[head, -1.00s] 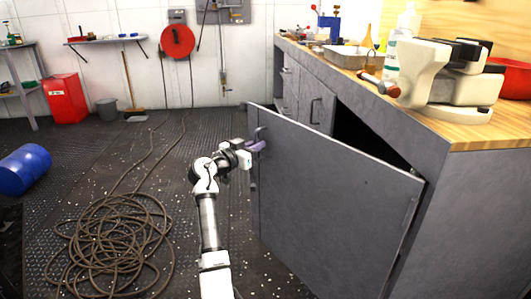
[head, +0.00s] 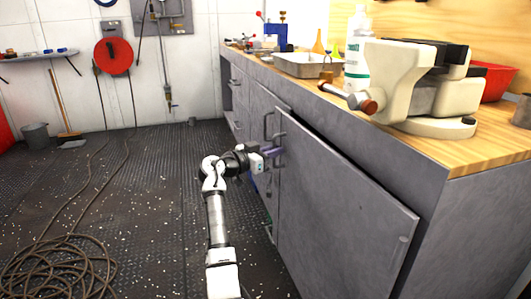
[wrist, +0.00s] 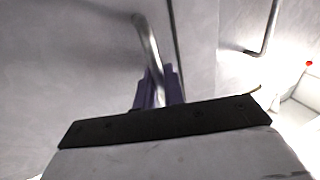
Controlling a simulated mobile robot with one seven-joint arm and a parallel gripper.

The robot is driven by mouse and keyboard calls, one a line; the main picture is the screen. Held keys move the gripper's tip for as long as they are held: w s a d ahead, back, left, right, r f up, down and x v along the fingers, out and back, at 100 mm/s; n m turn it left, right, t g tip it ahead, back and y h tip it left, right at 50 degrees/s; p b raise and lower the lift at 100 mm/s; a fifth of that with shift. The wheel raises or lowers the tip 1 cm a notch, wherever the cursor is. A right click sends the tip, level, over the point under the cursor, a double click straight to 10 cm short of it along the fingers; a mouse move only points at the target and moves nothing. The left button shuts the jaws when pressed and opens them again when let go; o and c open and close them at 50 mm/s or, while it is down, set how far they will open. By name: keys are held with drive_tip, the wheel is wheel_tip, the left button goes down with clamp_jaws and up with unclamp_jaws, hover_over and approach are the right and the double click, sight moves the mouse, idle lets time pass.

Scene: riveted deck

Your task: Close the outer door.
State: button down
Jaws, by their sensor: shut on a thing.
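The grey outer door (head: 340,215) of the workbench cabinet stands slightly ajar in the head view, with a dark gap along its top edge. Its metal handle (head: 281,128) is at the door's far upper edge. My gripper (head: 271,152) is at this handle. In the wrist view, the purple fingers (wrist: 158,90) are shut around the lower part of the curved handle bar (wrist: 148,42). The fingertips are partly hidden behind the bar and the gripper body.
A second cabinet door with its own handle (head: 268,124) is just beyond. The wooden benchtop (head: 475,150) carries a vise (head: 415,85), a bottle (head: 357,50) and a tray (head: 307,64). Coiled rope (head: 60,270) lies on the floor at left. The floor between is clear.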

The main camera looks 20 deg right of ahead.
sight(283, 165)
drive_tip(key=shift+s+x, duration=0.2)
drive_tip(key=shift+x, duration=1.05)
drive_tip(key=shift+d+r, duration=0.1)
drive_tip(key=shift+d, duration=0.1)
drive_tip(key=c, duration=1.6)
unclamp_jaws()
drive_tip(key=shift+d, duration=0.2)
drive_tip(key=shift+s, duration=0.15)
drive_tip(key=p+v, duration=0.2)
drive_tip(key=v, duration=1.2)
drive_tip(key=shift+a, duration=0.2)
